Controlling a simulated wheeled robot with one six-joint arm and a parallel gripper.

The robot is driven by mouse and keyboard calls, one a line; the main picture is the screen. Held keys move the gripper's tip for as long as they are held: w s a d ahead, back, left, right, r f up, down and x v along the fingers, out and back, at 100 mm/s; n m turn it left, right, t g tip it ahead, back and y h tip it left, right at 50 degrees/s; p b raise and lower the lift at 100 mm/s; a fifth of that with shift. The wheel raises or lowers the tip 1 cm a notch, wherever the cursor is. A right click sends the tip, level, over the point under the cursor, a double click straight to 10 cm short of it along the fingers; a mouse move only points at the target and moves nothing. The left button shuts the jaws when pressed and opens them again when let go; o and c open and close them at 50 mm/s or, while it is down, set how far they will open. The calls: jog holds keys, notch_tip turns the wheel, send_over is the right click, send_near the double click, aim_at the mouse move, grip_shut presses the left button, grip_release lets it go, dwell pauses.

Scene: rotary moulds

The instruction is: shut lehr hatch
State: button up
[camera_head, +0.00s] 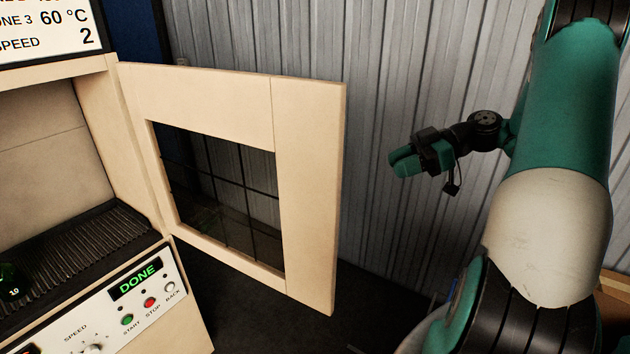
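The lehr hatch (308,190) is a cream panel with a dark gridded window. It stands swung open, joined at its left edge to the cream lehr housing (135,150). The lehr opening (50,150) at the left is uncovered. My gripper (403,165) is to the right of the hatch's free edge, apart from it, pointing left. Its green fingers look close together, but the angle hides whether there is a gap between them.
A ribbed dark conveyor (75,260) runs inside the lehr, with a dark green glass object (12,285) on it. The control panel (130,300) below reads DONE. A corrugated metal wall (400,90) stands behind the hatch and my arm.

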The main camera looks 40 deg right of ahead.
jog(key=b+x, duration=0.1)
jog(key=x, duration=1.6)
jog(key=shift+a, duration=0.2)
jog(key=shift+f, duration=0.1)
grip_shut()
